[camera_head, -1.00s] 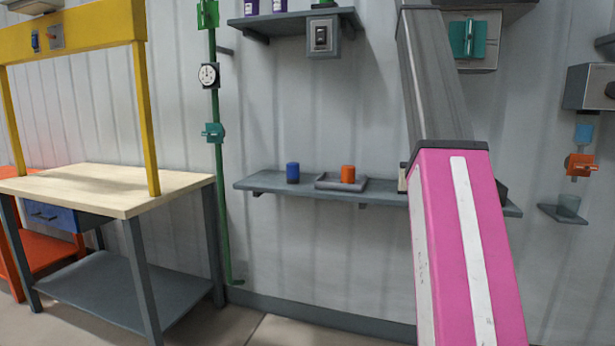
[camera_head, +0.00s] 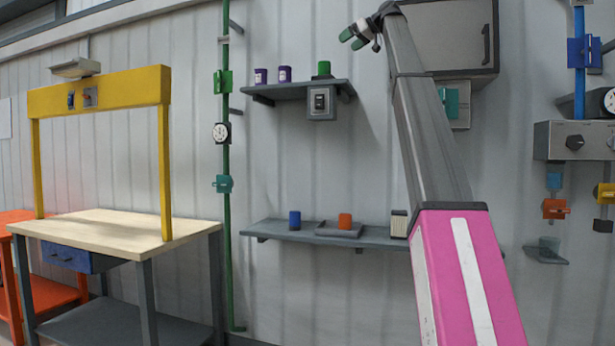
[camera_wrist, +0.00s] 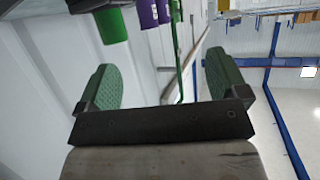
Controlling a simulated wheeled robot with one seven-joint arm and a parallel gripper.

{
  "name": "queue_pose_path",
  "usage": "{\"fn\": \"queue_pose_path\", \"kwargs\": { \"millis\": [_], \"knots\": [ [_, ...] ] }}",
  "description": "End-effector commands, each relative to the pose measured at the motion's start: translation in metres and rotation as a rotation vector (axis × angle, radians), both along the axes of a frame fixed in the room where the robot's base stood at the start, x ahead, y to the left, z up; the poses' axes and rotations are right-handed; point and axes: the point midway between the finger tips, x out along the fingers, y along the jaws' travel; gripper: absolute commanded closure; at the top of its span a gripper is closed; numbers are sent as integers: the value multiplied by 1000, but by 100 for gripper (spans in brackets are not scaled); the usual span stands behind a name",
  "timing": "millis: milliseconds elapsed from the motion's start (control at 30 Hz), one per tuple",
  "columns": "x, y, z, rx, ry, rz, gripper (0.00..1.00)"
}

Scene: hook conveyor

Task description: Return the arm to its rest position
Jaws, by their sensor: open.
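My gripper (camera_head: 358,36) is at the top of the head view, at the end of my raised arm, with green finger pads. In the wrist view my gripper (camera_wrist: 162,88) is open, its two green pads wide apart with nothing between them. The arm stands up in front of the wall. In the head view the gripper appears above the upper shelf (camera_head: 290,90) and left of a grey wall cabinet (camera_head: 445,38).
The upper shelf bears two purple cans (camera_head: 272,75) and a green can (camera_head: 323,69). The lower shelf (camera_head: 275,232) bears a blue can (camera_head: 294,220) and an orange can (camera_head: 345,221). A workbench (camera_head: 110,228) stands left. A green pipe (camera_head: 226,130) runs up the wall.

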Motion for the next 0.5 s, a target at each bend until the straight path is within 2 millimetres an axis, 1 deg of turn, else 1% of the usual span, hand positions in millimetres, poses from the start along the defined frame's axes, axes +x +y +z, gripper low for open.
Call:
{"fn": "queue_pose_path", "kwargs": {
  "millis": [33, 233, 333, 467, 500],
  "knots": [
    [3, 0, -9, 0, 7, -4, 8],
    [15, -1, -43, -1, 38, -24, 8],
    [22, -2, -65, 0, 59, -37, 8],
    [33, -3, -105, -2, 94, -61, 8],
    [37, -3, -118, -2, 105, -68, 8]
  ]
}}
